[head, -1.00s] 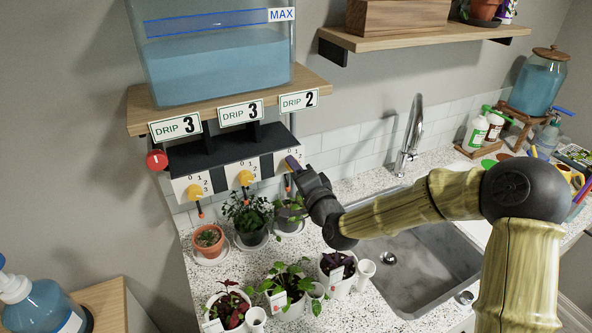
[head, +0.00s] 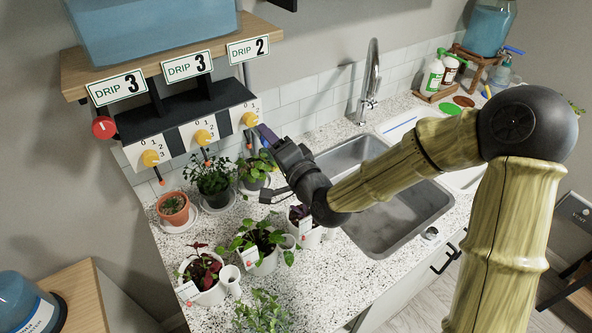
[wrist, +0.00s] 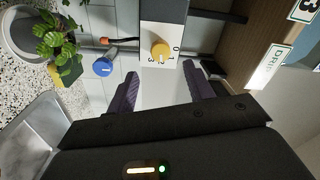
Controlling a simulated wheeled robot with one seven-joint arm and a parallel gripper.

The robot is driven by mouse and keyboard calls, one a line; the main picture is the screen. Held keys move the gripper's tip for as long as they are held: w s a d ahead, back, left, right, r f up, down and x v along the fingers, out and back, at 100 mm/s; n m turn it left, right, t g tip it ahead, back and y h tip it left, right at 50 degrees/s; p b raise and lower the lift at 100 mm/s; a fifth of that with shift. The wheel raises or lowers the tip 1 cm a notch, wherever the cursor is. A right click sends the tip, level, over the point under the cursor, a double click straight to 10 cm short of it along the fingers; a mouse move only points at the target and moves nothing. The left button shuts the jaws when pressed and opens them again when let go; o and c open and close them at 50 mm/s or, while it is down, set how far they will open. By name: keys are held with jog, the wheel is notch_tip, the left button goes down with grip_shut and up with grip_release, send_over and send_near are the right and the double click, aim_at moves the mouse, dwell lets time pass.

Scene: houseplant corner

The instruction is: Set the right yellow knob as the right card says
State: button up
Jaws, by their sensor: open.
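The right yellow knob (head: 250,119) sits on a white plate with numerals at the right end of the dark valve rack. It also shows in the wrist view (wrist: 160,51), with 0 to 3 around it; I cannot tell surely which numeral it points at. The right card (head: 248,48) above reads DRIP 2; a card in the wrist view (wrist: 269,66) shows DRIP, its number cut off. My gripper (head: 262,131) is open and empty, just below and right of the knob. In the wrist view my gripper (wrist: 160,72) has its fingers spread either side of the knob's line, apart from it.
The middle yellow knob (head: 203,137) and left yellow knob (head: 150,158) have DRIP 3 cards. A red knob (head: 104,127) is at the rack's left end. Potted plants stand below, one close under my gripper (head: 256,168). The sink (head: 395,215) lies right.

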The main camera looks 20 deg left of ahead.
jog(key=b+v, duration=0.6)
jog(key=v, duration=0.3)
jog(key=shift+s+d, duration=0.2)
jog(key=shift+w, duration=0.1)
dwell(0.4)
